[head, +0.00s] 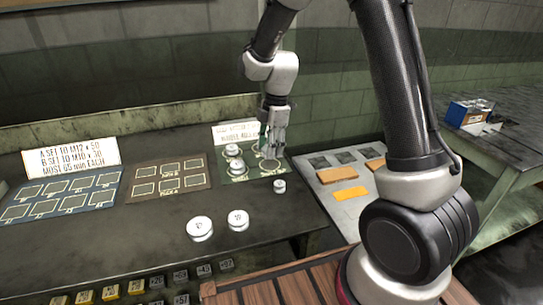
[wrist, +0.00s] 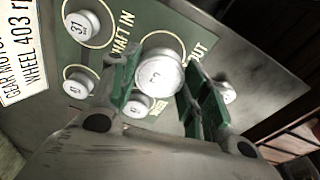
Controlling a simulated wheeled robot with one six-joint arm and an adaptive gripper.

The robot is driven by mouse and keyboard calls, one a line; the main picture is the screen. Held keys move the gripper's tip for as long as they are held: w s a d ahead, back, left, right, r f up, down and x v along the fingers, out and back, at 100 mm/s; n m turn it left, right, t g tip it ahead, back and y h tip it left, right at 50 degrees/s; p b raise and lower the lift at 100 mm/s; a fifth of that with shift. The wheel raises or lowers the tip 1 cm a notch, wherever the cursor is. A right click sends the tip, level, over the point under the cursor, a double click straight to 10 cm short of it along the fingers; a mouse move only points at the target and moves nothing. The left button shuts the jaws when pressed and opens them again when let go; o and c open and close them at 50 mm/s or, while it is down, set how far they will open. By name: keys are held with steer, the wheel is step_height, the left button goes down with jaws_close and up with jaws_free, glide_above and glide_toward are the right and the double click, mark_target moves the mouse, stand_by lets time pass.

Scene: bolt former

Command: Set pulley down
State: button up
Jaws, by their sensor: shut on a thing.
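My gripper (head: 272,143) is at the right part of a green board (head: 240,177) on the bench. In the wrist view its two green fingers (wrist: 162,92) are shut on a round white pulley (wrist: 160,75), numbered on top. A pale ring (wrist: 160,36) printed on the board shows behind that pulley, near the word OUT. I cannot tell whether the pulley touches the board. Other white pulleys sit on the board: one marked 31 (wrist: 82,28), a smaller one (wrist: 78,82) and another (wrist: 137,106) close to the fingers.
A small pulley (head: 279,186) stands on the bench just off the board. Two larger pulleys (head: 200,229) (head: 238,220) stand nearer the front. Brown (head: 168,177) and blue (head: 62,200) boards lie left. A grey panel with orange blocks (head: 337,174) lies right.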

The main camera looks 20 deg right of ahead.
steer(key=shift+f, duration=1.7)
steer(key=shift+f, duration=0.15)
steer(key=o, duration=1.1)
